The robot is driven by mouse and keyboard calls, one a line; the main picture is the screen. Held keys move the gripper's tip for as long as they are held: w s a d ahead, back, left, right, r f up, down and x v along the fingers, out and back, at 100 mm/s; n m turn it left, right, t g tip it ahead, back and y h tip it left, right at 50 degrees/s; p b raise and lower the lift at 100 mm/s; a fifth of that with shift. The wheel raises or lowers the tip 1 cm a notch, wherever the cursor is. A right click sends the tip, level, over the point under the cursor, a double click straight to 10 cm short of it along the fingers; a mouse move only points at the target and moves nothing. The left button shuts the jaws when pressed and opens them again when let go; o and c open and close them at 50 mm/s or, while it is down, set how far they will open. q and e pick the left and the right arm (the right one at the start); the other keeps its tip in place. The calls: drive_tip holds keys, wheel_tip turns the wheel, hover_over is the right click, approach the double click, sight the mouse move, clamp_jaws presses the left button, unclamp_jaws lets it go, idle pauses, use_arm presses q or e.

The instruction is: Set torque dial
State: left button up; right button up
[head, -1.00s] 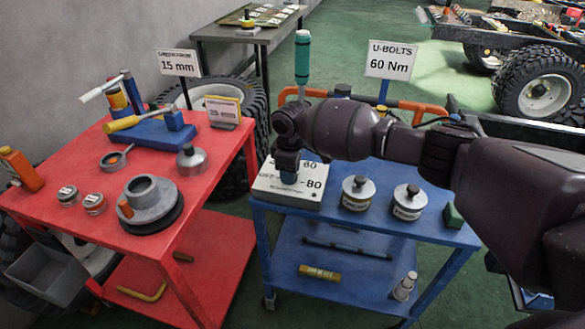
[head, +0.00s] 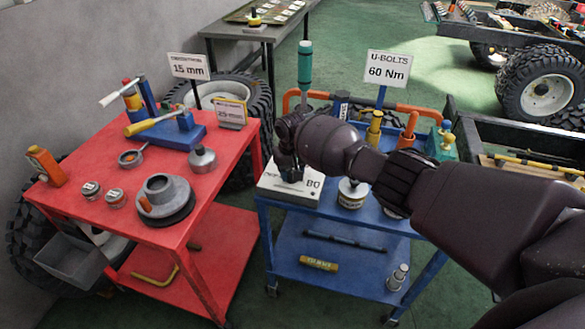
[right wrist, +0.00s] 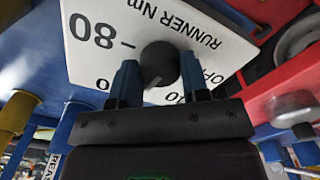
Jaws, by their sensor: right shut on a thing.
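The torque dial is a dark round knob (right wrist: 158,64) on a white panel (right wrist: 105,15) in the right wrist view. The panel shows upside down, with "RUNNER Nm", "80" and other partly covered numbers. A pale pointer line on the knob slants toward the lower left; its exact reading cannot be told. My right gripper (right wrist: 159,78) is shut on the knob, one blue-grey finger on each side. In the head view my right gripper (head: 289,166) reaches down onto the white box (head: 275,189) and hides the knob. A sign (head: 387,68) reads "U-BOLTS 60 Nm". My left gripper is not in view.
The box stands at the left corner of a blue cart (head: 380,217). A weight-like tin (head: 352,192) is close to its right, beside my forearm. An upright green-handled screwdriver (head: 305,62) stands behind. A red cart (head: 105,213) with tools is at the left.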

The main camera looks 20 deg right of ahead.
drive_tip(key=m+p, duration=0.1)
drive_tip(key=m, duration=0.1)
drive_tip(key=shift+a+m, duration=0.1)
drive_tip(key=shift+m, duration=0.3)
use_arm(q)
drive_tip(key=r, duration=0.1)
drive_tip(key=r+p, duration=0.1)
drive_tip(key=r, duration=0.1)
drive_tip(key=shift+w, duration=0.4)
use_arm(e)
drive_tip(key=shift+m, duration=0.5)
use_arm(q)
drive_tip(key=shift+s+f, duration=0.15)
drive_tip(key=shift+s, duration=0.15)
use_arm(e)
drive_tip(key=o, duration=0.9)
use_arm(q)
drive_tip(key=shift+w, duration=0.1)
